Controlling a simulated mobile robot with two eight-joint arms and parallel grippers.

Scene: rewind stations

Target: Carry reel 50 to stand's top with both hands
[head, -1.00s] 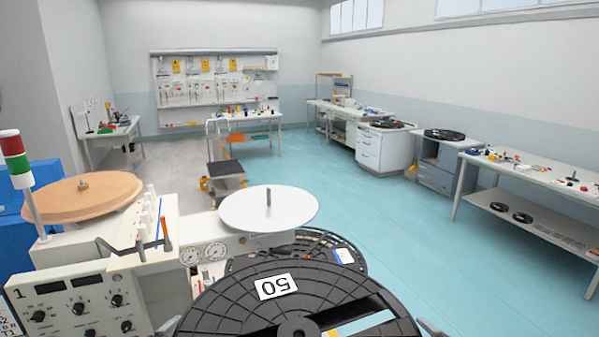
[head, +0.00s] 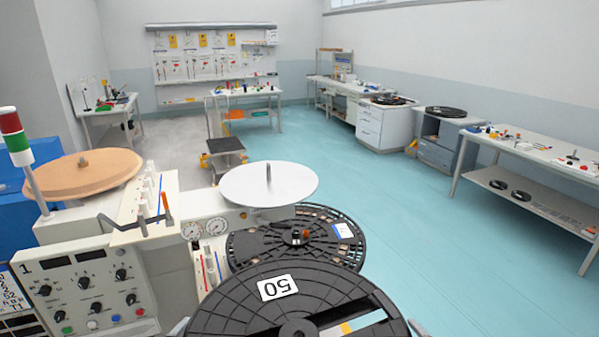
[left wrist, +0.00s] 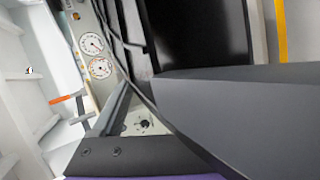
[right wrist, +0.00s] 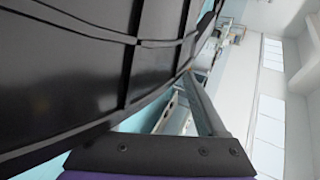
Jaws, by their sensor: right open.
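Reel 50 (head: 235,318), a large black reel with a white upside-down "50" label, fills the bottom middle of the head view, cut off below. My left gripper (head: 178,327) shows only as a tip at its left edge. My right gripper (head: 418,328) shows at its right edge and is open. Each wrist view shows a grey finger beside a dark reel surface; the left jaw's state is unclear. A grey-blue stand-like cabinet (head: 437,155) at the right back has a black reel (head: 446,112) on top. I cannot tell whether it is the task's stand.
Another black reel (head: 255,248) with a red-topped hub lies just beyond reel 50. A workbench (head: 540,150) stands at right. The turquoise floor (head: 400,220) between is clear.

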